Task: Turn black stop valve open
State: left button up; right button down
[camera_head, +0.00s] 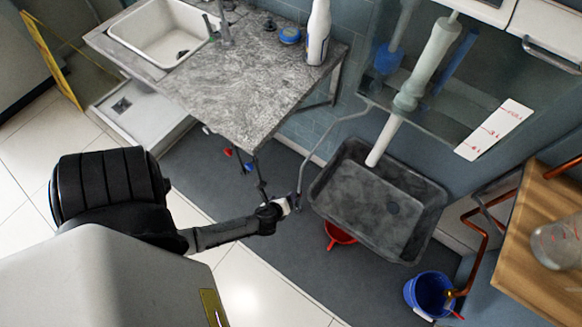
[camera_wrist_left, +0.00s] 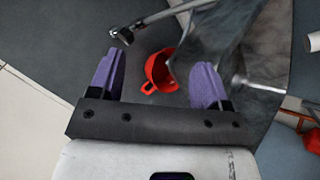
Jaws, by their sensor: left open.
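A grey metal pipe (camera_wrist_left: 165,15) in the left wrist view ends in a small dark fitting (camera_wrist_left: 122,35), which looks like the black stop valve; its handle position is too small to tell. This fitting lies beyond the left fingertip, up and left of the gap. My left gripper (camera_wrist_left: 156,75) is open, its two purple fingers apart with nothing held between them. In the head view my left arm reaches in beside the grey pipe (camera_head: 305,168), left of the grey basin; the fingers are not clear there. My right gripper is not in view.
A dark grey basin (camera_head: 365,205) hangs close right of my left gripper. A red container (camera_head: 339,236) is on the floor beneath, also in the wrist view (camera_wrist_left: 160,72). A blue bucket (camera_head: 431,292) stands right, by a wooden bench (camera_head: 540,235). A marbled counter (camera_head: 235,85) is behind.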

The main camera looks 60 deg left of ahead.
pick_arm(q)
notch_tip(320, 180, down, 13)
jog(key=s+m+h+b, duration=0.2)
jog(key=m+b, duration=0.2)
jog(key=m, duration=0.6)
jog(key=shift+t, duration=0.4)
jog(key=shift+b+x, duration=4.05)
jog(key=shift+x, duration=2.85)
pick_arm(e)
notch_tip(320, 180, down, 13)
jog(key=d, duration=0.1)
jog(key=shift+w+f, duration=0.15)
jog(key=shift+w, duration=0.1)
pick_arm(q)
jog(key=shift+s+d+f, duration=0.15)
jog(key=shift+s, duration=0.05)
jog(key=shift+c, duration=0.4)
jog(key=c, duration=0.8)
